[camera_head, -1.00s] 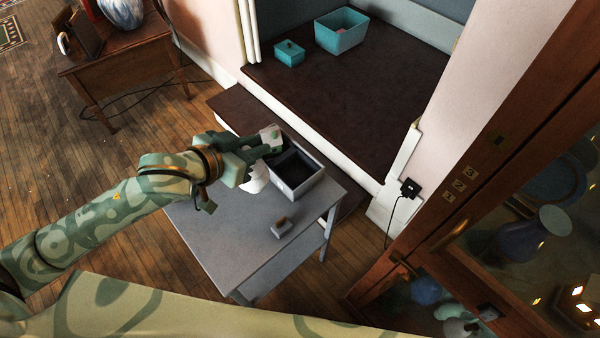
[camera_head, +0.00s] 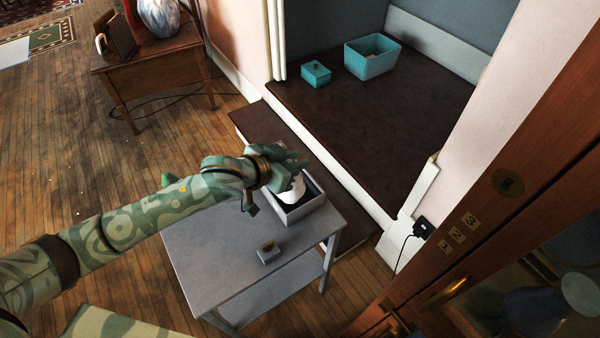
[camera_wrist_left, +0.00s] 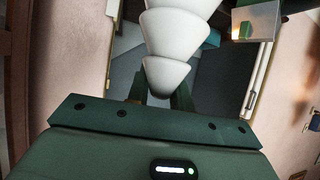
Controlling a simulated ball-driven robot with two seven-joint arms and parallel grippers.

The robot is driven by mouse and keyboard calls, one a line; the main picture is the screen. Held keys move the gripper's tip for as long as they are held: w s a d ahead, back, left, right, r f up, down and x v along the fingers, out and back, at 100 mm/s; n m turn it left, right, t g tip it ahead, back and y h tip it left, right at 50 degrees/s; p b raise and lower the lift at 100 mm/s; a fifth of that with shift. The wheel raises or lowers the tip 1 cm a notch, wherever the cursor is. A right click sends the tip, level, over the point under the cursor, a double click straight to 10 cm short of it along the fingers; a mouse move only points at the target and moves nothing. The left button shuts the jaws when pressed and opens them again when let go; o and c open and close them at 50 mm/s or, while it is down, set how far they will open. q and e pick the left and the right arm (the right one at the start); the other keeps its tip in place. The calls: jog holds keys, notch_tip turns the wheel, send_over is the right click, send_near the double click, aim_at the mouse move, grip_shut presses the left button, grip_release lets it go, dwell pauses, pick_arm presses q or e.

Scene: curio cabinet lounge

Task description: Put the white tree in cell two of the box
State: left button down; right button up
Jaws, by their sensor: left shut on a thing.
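The white tree (camera_head: 294,192) is held in my left gripper (camera_head: 290,178), over the box at the back of the grey table. In the left wrist view the tree (camera_wrist_left: 176,38) shows as stacked white cones between the fingers of my left gripper (camera_wrist_left: 162,92), which is shut on it. The box (camera_head: 301,212) is grey with a pale rim and a dark inside. The gripper and tree hide much of its inside, so I cannot tell the cells apart or whether the tree touches it. My right gripper is not in view.
The grey table (camera_head: 215,250) also bears a small grey block with a brown top (camera_head: 268,252). A wooden cabinet (camera_head: 500,200) with number plates stands close on the right. An open teal box (camera_head: 372,62) and a small lidded teal box (camera_head: 316,74) stand on the dark platform behind.

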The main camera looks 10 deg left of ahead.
pick_arm(q)
jog(key=w+f+b, duration=0.3)
jog(key=f+b, duration=0.1)
jog(key=f, duration=0.3)
jog(key=shift+w+d+f, duration=0.15)
jog(key=shift+w+f, duration=0.05)
jog(key=shift+w, duration=0.1)
jog(key=c, duration=1.2)
grip_release()
jog(key=shift+f, duration=0.1)
jog(key=shift+c, duration=0.2)
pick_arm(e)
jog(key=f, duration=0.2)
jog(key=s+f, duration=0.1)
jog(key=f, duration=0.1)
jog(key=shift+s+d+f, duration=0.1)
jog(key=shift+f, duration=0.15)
pick_arm(q)
jog(key=p+v, duration=0.4)
jog(key=v, duration=0.8)
jog(key=shift+p, duration=0.35)
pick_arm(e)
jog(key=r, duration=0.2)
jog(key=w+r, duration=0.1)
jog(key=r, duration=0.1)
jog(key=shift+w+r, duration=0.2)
